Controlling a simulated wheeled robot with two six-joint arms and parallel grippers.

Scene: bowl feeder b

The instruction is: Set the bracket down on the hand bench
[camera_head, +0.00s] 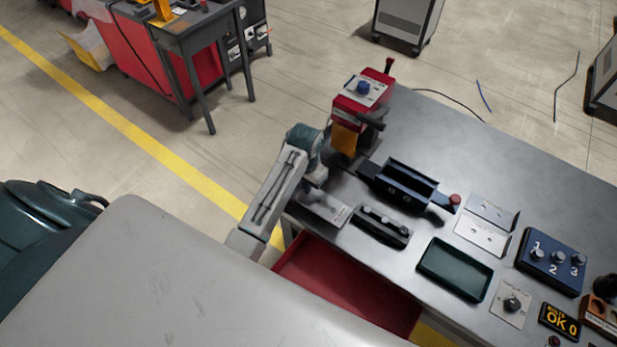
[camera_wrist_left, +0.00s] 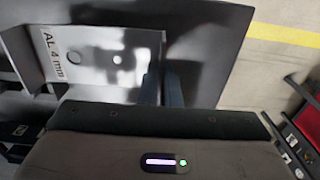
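The bracket (camera_head: 323,208) is a pale metal angle piece at the near left corner of the bench. In the left wrist view the bracket (camera_wrist_left: 100,58) shows its flat face with two holes and the marking "AL 4 mm". My left gripper (camera_head: 316,180) is over its far end, partly hidden by my own wrist. In the left wrist view my left gripper (camera_wrist_left: 163,88) has its fingers on either side of the bracket's upright flange, shut on it. The hand bench (camera_head: 420,150) is dark grey; whether the bracket touches it I cannot tell. My right gripper is not in view.
A red-and-orange device (camera_head: 357,105) stands behind my gripper. A dark fixture (camera_head: 403,186) and a black block (camera_head: 380,226) lie close to its right. A green tray (camera_head: 455,268) and other pale brackets (camera_head: 482,237) lie further right. A red drawer (camera_head: 345,287) sits below the front edge.

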